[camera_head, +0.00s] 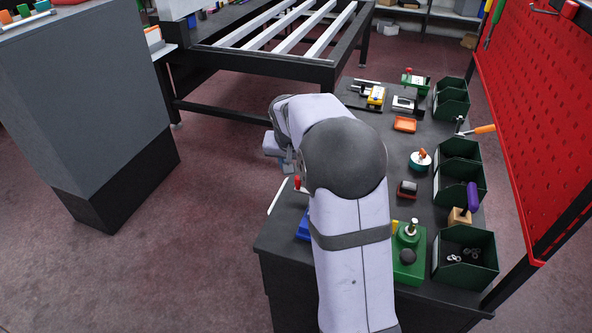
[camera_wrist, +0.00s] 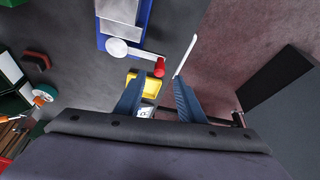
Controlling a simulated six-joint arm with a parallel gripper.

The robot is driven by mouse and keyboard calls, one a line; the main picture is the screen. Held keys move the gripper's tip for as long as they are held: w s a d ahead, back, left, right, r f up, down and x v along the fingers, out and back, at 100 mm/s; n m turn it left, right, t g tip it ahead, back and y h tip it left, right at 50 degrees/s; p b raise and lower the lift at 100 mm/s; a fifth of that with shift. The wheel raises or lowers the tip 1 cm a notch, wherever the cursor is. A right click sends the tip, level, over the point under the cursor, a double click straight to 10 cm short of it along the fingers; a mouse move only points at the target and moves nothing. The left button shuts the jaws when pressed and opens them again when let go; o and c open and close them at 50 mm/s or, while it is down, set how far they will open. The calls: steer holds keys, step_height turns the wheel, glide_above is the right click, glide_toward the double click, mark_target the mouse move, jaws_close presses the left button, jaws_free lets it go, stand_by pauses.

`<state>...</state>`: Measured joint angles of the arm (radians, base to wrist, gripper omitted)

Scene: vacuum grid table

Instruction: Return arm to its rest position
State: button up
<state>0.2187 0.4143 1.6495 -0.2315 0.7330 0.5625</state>
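My gripper (camera_wrist: 158,92) shows in the wrist view as two blue fingers with a clear gap between them. It is open, and I see nothing held. It hangs beside the left edge of the dark workbench. In the head view my bent arm hides most of it; only a bluish part (camera_head: 286,163) shows at the arm's left. In the wrist view a yellow part (camera_wrist: 146,82) lies below and partly behind the left finger. A blue-based device (camera_wrist: 143,28) with a red knob (camera_wrist: 159,67) is ahead of the fingers.
The workbench (camera_head: 338,118) carries several small tools, an orange tray (camera_head: 404,124), a green fixture (camera_head: 417,242) and dark green bins (camera_head: 481,270) along its right side. A red pegboard (camera_head: 540,110) stands at right. A slatted frame table (camera_head: 262,66) stands behind. Open floor (camera_head: 215,200) lies left.

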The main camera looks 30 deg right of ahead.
steer(key=s+a+f+n+g+y, duration=0.1)
steer(key=s+a+f+n, duration=0.1)
steer(key=s+a, duration=0.3)
steer(key=s+a+f+n+g, duration=0.1)
steer(key=s+a, duration=0.4)
steer(key=s, duration=0.8)
steer(key=s+a+f+n+g+y, duration=0.1)
steer(key=s+a+f+n, duration=0.3)
steer(key=s, duration=0.6)
steer(key=shift+a+g+y, duration=0.3)
steer(key=shift+a, duration=0.25)
